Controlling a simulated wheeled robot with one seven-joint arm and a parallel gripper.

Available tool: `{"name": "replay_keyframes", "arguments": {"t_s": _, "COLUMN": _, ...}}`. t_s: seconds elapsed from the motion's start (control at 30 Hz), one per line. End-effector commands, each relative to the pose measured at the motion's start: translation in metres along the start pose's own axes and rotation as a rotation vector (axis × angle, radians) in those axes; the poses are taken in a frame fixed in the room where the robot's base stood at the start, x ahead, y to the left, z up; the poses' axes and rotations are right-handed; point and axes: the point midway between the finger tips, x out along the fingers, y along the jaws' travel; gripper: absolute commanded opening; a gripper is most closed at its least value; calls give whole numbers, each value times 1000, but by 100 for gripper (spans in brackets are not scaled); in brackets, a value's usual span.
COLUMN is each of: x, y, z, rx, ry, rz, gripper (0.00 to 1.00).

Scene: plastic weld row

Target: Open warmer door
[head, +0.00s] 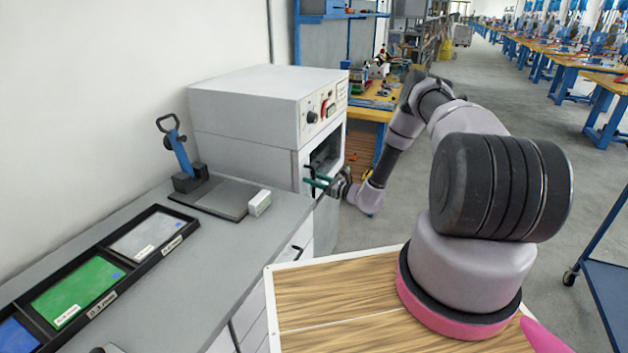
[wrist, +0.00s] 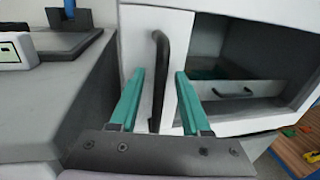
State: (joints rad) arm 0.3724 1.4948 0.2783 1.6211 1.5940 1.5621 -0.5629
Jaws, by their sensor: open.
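The warmer (head: 240,105) is a white cabinet at the back end of the counter, with its control panel and front facing right. Its white door (wrist: 138,40) has a dark window area and appears shut. A black vertical bar handle (wrist: 158,75) runs down the door's left side in the wrist view. My gripper (head: 318,183) is at the warmer's front in the head view. In the wrist view its green fingers (wrist: 160,76) are open, one on each side of the handle. Whether either finger touches the handle cannot be told.
The grey counter (head: 180,260) holds a blue-handled press (head: 182,160), a small white box (head: 260,202) and a black tray with coloured sheets (head: 120,270). A wooden workbench (head: 365,105) stands behind the warmer.

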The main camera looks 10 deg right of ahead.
Motion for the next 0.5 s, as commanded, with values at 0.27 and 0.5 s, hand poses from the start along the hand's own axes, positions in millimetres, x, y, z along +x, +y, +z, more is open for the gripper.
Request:
{"name": "replay_keyframes", "arguments": {"t_s": 0.27, "x": 0, "y": 0, "z": 0, "rx": 0, "ry": 0, "rz": 0, "gripper": 1}}
{"name": "replay_keyframes", "arguments": {"t_s": 0.5, "x": 0, "y": 0, "z": 0, "rx": -1, "ry": 0, "rz": 0, "gripper": 0}}
